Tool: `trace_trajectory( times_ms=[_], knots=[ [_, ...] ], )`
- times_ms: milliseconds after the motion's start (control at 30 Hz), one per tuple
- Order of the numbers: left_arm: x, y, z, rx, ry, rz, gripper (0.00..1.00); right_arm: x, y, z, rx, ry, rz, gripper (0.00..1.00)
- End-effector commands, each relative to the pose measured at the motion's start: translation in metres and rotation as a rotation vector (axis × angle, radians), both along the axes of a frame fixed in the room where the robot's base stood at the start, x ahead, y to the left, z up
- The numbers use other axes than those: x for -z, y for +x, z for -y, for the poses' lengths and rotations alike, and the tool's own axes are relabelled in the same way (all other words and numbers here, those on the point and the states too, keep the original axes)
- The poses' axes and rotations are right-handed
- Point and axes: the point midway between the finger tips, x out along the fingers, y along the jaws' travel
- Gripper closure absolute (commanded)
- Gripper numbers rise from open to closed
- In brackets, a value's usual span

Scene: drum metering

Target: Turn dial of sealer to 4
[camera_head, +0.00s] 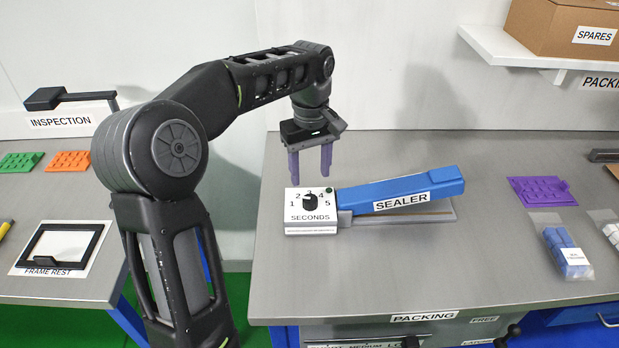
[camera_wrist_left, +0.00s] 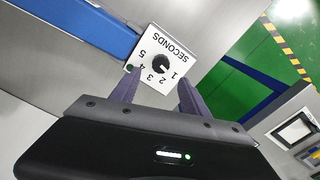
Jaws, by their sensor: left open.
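The sealer (camera_head: 400,193) stands on the grey bench, with a blue arm raised at a slant. At its left end is a white panel marked SECONDS, numbered 1 to 5, with a black dial (camera_head: 310,202). The dial also shows in the left wrist view (camera_wrist_left: 159,66); its pale mark seems to point toward 1, though it is small. My left gripper (camera_head: 309,174) has purple fingers pointing down, open and empty, above and behind the dial, apart from it. In the left wrist view the dial lies between the fingertips (camera_wrist_left: 157,83) and beyond them. My right gripper is not in view.
A purple tray (camera_head: 541,191) and a bag of blue pieces (camera_head: 567,252) lie on the bench at right. A shelf (camera_head: 520,52) with a SPARES box (camera_head: 565,28) hangs at the back right. The bench in front of the sealer is clear.

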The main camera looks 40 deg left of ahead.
Motion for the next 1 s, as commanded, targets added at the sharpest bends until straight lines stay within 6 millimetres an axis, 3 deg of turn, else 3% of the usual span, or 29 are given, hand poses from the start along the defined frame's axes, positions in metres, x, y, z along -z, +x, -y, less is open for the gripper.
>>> trace_trajectory(
  times_ms=[467, 1000],
  knots=[
    [0.007, 0.000, 0.000, -0.001, 0.000, -0.001, 0.46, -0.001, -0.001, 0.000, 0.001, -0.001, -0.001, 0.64],
    [0.075, -0.001, 0.000, -0.001, 0.001, 0.000, 0.46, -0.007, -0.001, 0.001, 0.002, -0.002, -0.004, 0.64]
  ],
)
